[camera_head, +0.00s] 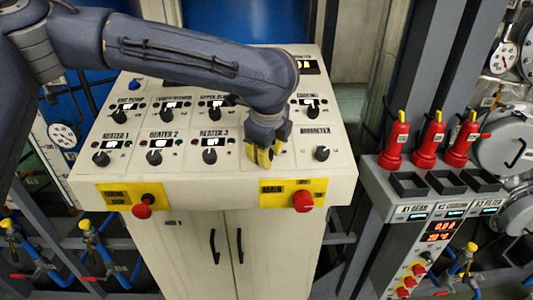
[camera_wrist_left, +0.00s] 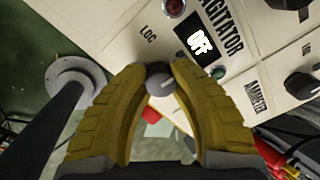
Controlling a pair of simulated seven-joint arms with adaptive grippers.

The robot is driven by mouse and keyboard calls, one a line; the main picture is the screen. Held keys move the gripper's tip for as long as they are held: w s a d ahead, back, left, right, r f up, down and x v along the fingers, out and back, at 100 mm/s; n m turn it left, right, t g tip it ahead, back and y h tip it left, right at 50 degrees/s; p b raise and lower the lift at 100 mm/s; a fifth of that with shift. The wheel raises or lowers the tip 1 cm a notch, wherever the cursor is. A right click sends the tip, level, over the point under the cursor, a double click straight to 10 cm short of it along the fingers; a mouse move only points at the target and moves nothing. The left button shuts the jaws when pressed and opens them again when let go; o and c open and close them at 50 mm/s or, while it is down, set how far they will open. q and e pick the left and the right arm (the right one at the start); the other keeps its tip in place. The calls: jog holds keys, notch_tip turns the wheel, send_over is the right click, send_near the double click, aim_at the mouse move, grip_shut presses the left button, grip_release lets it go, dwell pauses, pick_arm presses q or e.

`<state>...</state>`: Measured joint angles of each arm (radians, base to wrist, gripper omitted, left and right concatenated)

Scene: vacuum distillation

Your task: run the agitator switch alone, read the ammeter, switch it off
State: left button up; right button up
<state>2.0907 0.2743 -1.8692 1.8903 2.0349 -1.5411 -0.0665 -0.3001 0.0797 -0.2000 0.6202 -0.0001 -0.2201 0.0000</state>
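In the left wrist view the agitator switch (camera_wrist_left: 161,80) is a dark round knob with a grey pointer. Its small display (camera_wrist_left: 201,40) appears to read OFF, beside the AGITATOR label. My left gripper (camera_wrist_left: 160,72) has its yellow fingers against both sides of this knob. In the head view the same gripper (camera_head: 263,155) points down at the white console (camera_head: 225,175), and the arm and fingers hide the agitator switch. My right gripper is out of view.
Heater knobs (camera_head: 155,157) stand to the left and another labelled knob (camera_head: 322,153) to the right of my gripper.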

pick_arm(q)
jog(key=o, duration=0.6)
jog(key=shift+o, duration=0.2)
jog(key=v, duration=1.2)
